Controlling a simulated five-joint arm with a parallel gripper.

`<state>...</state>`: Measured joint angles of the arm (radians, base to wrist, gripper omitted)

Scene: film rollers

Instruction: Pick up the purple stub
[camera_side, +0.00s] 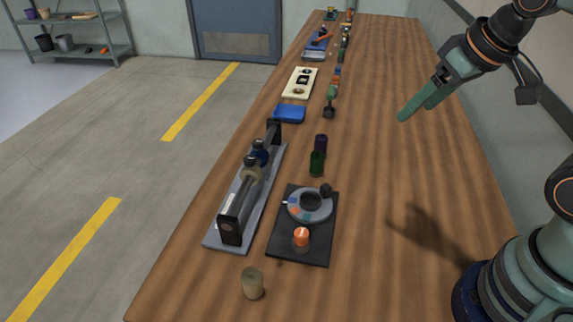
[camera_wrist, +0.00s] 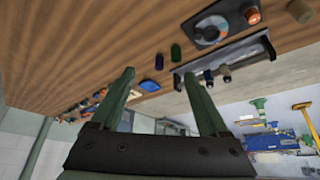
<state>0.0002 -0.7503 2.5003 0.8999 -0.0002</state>
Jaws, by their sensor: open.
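The purple stub (camera_side: 321,144) is a short dark purple cylinder standing on the wooden table, right of the roller frame. A dark green stub (camera_side: 317,163) stands just in front of it. In the wrist view the purple stub (camera_wrist: 159,62) shows dark beside the green stub (camera_wrist: 176,52), beyond my left finger. My gripper (camera_side: 402,117) is in the air above the right part of the table, well right of the purple stub and apart from it. In the wrist view my gripper (camera_wrist: 163,92) has its two green fingers spread, with nothing held between them.
A roller frame on a grey plate (camera_side: 213,239) stands left of the stubs. A black mat (camera_side: 282,248) in front bears a dial and an orange knob. A tan stub (camera_side: 252,283) stands near the front. A blue tray (camera_side: 289,114) lies farther back. The table's right side is clear.

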